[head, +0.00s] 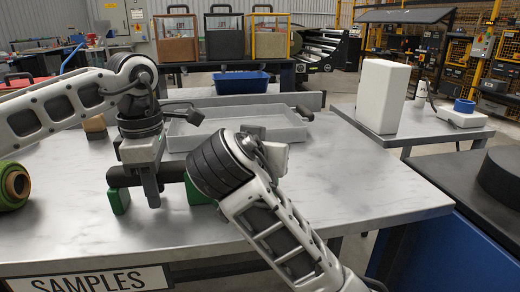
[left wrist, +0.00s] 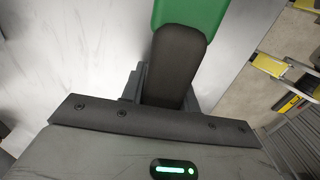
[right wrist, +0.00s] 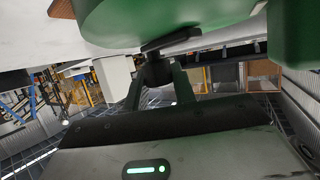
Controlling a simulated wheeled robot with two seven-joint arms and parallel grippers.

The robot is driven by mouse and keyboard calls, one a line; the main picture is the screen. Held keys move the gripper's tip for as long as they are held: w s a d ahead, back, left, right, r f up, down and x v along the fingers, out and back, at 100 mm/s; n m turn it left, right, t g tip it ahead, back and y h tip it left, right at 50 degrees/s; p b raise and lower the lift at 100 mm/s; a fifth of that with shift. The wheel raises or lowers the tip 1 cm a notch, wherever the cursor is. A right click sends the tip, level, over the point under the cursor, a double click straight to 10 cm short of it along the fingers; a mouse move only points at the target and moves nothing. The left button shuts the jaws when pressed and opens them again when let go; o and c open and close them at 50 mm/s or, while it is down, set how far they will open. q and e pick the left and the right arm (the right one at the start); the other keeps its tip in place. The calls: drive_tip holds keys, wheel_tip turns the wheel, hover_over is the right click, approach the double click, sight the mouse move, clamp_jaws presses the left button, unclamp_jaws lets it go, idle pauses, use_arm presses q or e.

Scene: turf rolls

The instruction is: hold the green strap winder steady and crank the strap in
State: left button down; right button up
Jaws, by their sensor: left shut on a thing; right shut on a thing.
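The green strap winder (head: 118,201) stands on the grey bench, with green end parts and a dark bar between them. My left gripper (head: 150,192) is shut on its dark grip, which shows below a green part in the left wrist view (left wrist: 176,62). My right gripper (right wrist: 156,82) is shut on the dark knob of the crank (right wrist: 172,41), under the winder's large green disc (right wrist: 150,18). In the head view my right wrist covers the winder's right side and the crank. The strap cannot be made out.
A grey tray (head: 290,137) lies behind the winder. A green roll (head: 14,186) lies at the bench's left edge. A blue bin (head: 241,83) and sample cases stand further back. A white block (head: 383,97) is on a side table. The bench's right part is clear.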

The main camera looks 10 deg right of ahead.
use_arm(q)
drive_tip(key=shift+f, duration=0.3)
use_arm(e)
drive_tip(key=shift+s+f+m+g+h, duration=0.2)
drive_tip(key=shift+m+g+h, duration=0.2)
drive_tip(key=shift+m+h, duration=0.15)
drive_tip(key=shift+d, duration=0.1)
drive_tip(key=o, duration=1)
drive_tip(key=shift+r, duration=0.1)
drive_tip(key=v, duration=0.7)
drive_tip(key=shift+s+r, duration=0.1)
drive_tip(key=shift+s, duration=0.15)
